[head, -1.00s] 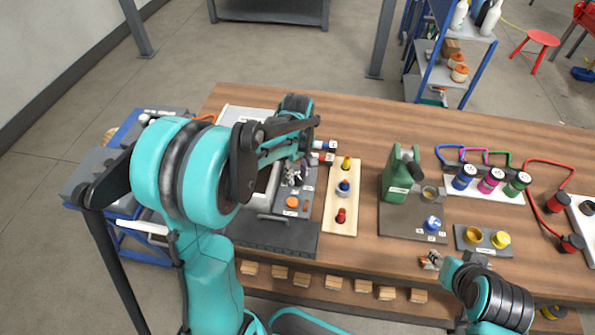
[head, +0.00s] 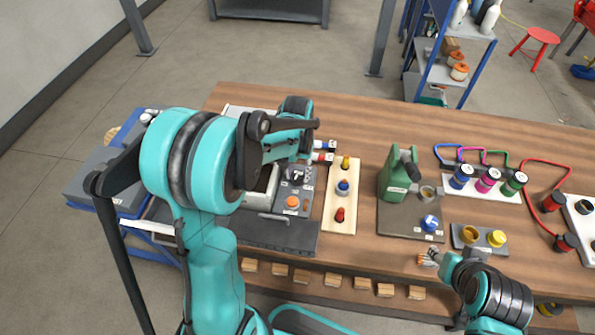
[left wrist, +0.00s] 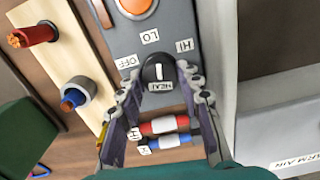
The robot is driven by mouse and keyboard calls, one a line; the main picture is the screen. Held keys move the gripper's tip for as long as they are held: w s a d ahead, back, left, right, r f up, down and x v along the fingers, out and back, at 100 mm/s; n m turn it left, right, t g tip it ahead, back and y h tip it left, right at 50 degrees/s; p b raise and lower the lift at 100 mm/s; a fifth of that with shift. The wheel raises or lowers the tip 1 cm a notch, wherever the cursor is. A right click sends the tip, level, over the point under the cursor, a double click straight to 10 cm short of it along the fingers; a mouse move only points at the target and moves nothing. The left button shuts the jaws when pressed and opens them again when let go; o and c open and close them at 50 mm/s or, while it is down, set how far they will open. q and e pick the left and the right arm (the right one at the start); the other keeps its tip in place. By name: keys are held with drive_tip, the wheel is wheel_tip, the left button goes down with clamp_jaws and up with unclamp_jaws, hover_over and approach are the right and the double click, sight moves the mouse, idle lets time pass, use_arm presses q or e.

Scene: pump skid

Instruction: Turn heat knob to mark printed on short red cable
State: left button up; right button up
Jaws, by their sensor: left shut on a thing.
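The black heat knob (left wrist: 158,72), with a white pointer line and a HEAT label, sits on a grey panel (left wrist: 205,18) marked OFF, LO and HI. The pointer line runs roughly up the picture, toward the LO and HI side. My left gripper (left wrist: 159,80) is shut on the knob, one finger at each side. In the head view my left arm partly hides this spot. A red cable piece (left wrist: 163,125) and a blue one (left wrist: 168,142) lie beside the panel; their tags are too small to read surely. My right gripper (head: 427,257) is at the bench's front edge, its fingers unclear.
An orange button (head: 292,203) is on the same panel. A pale board (head: 341,222) with yellow, blue and red connectors stands to its right. Further right are a green jug (head: 394,178) and a cable rack (head: 475,188). Bare bench lies behind them.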

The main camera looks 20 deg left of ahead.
sight(297, 174)
use_arm(q)
drive_tip(key=m, duration=0.4)
drive_tip(key=shift+m, duration=0.3)
drive_tip(key=shift+m+p, duration=0.4)
drive_tip(key=shift+m, duration=2.2)
drive_tip(key=o, duration=1.2)
drive_tip(key=shift+c, duration=0.2)
wheel_tip(297, 174, up, 12)
